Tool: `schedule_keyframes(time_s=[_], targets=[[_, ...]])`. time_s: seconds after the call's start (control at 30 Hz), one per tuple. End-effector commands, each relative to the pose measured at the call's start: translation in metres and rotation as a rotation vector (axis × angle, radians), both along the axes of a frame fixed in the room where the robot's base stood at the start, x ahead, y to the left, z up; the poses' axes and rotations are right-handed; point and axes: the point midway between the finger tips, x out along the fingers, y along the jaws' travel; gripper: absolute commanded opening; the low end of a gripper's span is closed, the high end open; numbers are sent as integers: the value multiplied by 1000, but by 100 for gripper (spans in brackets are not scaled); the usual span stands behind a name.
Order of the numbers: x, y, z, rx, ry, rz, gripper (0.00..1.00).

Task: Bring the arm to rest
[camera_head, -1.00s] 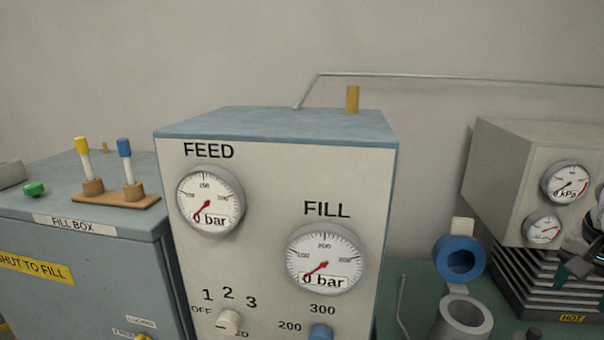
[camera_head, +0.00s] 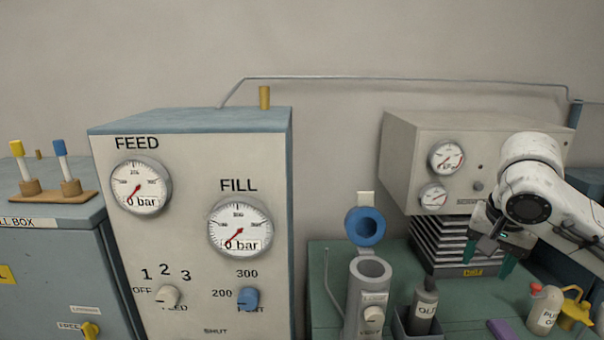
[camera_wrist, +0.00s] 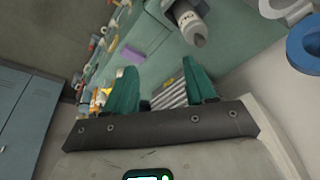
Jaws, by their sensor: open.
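My gripper (camera_head: 493,262) is at the right in the head view, at the end of my white arm. Its two green fingers are apart with nothing between them. It hangs in front of the grey compressor unit with two gauges (camera_head: 400,165), above the green bench. In the wrist view my gripper (camera_wrist: 165,88) shows both green fingers spread, with the bench and the finned block (camera_wrist: 170,95) beyond them.
The panel with FEED and FILL gauges (camera_head: 190,250) stands left of centre. A grey cylinder (camera_head: 368,300), a blue ring (camera_head: 364,227), a dark bottle (camera_head: 424,302) and a white bottle (camera_head: 543,312) are on or above the green bench (camera_head: 325,258). A pipe (camera_head: 400,79) runs along the wall.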

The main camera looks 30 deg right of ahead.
Motion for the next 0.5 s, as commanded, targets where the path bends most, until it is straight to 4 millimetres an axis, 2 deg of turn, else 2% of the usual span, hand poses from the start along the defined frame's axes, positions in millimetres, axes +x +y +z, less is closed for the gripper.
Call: schedule_keyframes(time_s=[0.27, 0.37, 0.5], targets=[[45, 39, 0, 41, -119, 162, 55], [64, 59, -1, 62, -177, 236, 55], [95, 98, -6, 103, -277, 361, 55]])
